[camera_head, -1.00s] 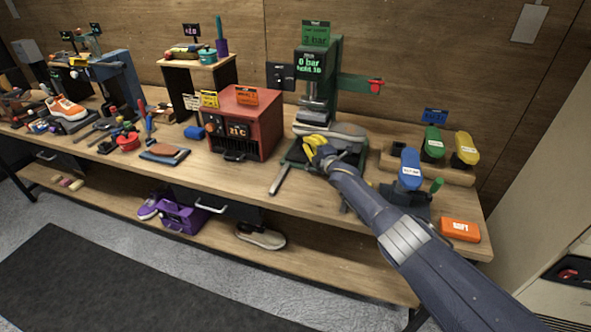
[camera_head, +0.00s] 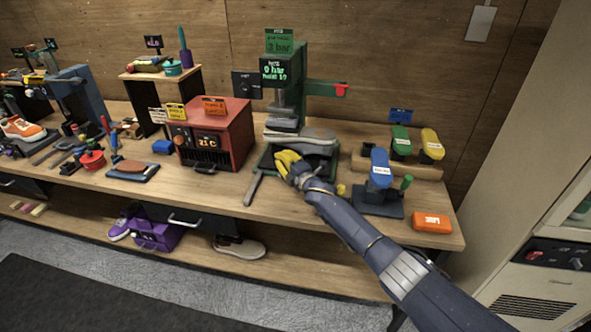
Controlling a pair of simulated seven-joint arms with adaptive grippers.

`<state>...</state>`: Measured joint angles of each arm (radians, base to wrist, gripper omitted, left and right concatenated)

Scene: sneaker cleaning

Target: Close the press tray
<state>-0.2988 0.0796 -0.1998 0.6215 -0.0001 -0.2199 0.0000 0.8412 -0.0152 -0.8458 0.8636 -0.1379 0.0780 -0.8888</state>
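The green press (camera_head: 291,75) stands on the workbench and has a display on its head. Its dark green tray (camera_head: 265,159) sits low at the front of the press, partly hidden by my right gripper. My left gripper is not in view.
A red heater box (camera_head: 212,136) stands left of the press.

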